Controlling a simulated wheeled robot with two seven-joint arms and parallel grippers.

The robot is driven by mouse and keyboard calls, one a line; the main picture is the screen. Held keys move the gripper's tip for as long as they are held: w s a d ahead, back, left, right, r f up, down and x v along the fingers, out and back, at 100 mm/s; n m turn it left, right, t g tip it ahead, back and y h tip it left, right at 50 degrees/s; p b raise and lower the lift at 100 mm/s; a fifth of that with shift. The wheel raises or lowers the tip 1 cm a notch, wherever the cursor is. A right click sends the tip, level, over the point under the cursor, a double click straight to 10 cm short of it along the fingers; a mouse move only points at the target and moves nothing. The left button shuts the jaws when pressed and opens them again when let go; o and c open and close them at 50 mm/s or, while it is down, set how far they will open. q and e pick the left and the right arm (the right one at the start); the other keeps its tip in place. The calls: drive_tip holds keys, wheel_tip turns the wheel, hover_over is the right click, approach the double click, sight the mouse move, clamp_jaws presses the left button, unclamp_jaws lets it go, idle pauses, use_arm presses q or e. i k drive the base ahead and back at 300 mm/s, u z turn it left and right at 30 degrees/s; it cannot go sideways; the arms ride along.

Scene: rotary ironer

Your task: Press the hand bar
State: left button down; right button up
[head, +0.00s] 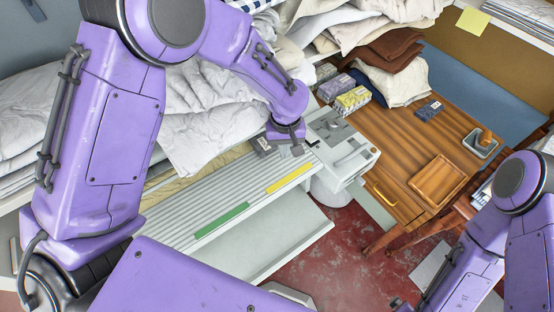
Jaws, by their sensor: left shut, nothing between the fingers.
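The rotary ironer's pale ribbed bed (195,208) runs diagonally across the middle. Along its front edge is a long light bar (252,200) with a green strip and a yellow strip; I take this as the hand bar. My left gripper (282,147) points down over the far right end of the ironer, beside the control box. It is shut and empty. It looks close to the machine's top, but I cannot tell whether it touches. My right arm comes in at the lower right; its gripper does not show.
The grey control box (345,148) stands at the ironer's right end. White linen (205,100) is heaped behind the bed. A wooden table (400,125) on the right holds small boxes, a wooden tray (438,180) and folded cloth. Red floor (330,262) is open in front.

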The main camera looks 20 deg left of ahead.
sight(358, 150)
drive_tip(key=k, duration=1)
